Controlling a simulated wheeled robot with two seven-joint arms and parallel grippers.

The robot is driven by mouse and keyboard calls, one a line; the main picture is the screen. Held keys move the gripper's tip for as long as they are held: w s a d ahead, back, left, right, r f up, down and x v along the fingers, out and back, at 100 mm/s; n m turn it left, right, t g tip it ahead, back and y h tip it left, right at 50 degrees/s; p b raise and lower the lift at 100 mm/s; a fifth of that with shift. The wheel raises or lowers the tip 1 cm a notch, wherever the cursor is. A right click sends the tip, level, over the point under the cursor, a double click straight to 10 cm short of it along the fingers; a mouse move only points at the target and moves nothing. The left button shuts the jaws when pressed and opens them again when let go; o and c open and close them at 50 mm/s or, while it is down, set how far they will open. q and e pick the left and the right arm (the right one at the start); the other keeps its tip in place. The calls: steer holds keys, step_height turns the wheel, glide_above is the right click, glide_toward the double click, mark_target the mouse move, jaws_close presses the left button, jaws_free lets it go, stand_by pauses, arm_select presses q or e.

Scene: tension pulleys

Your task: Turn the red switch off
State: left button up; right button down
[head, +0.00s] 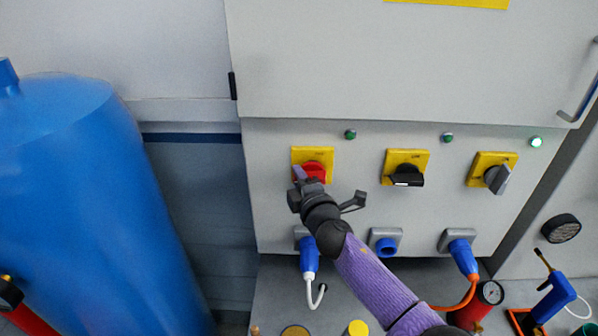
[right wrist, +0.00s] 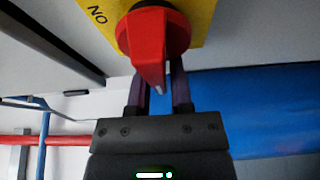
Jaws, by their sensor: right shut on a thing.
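The red switch (head: 316,170) sits on a yellow plate at the left of a row of switches on the grey cabinet. In the right wrist view the red switch (right wrist: 154,36) shows its tapered handle reaching down between two purple fingers, with the letters "NO" on the plate beside it. My right gripper (head: 301,177) is at the red switch and partly covers it. In the right wrist view the gripper (right wrist: 160,80) is shut on the handle, one finger on each side. My left gripper is not in view.
A black switch (head: 407,175) and a grey switch (head: 497,178) on yellow plates are to the right. Blue plugs (head: 309,258) with cables sit below. Small round lamps are above; the rightmost lamp (head: 536,142) glows. A large blue tank (head: 90,210) stands at left.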

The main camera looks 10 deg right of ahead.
steer(key=shift+f, duration=0.2)
stand_by(0.3)
steer(key=c, duration=0.5)
jaws_free()
steer(key=shift+d+r, duration=0.1)
steer(key=shift+s, duration=0.1)
steer(key=shift+s, duration=0.3)
steer(key=s, duration=0.6)
steer(key=s+d+p, duration=0.1)
steer(key=s, duration=0.2)
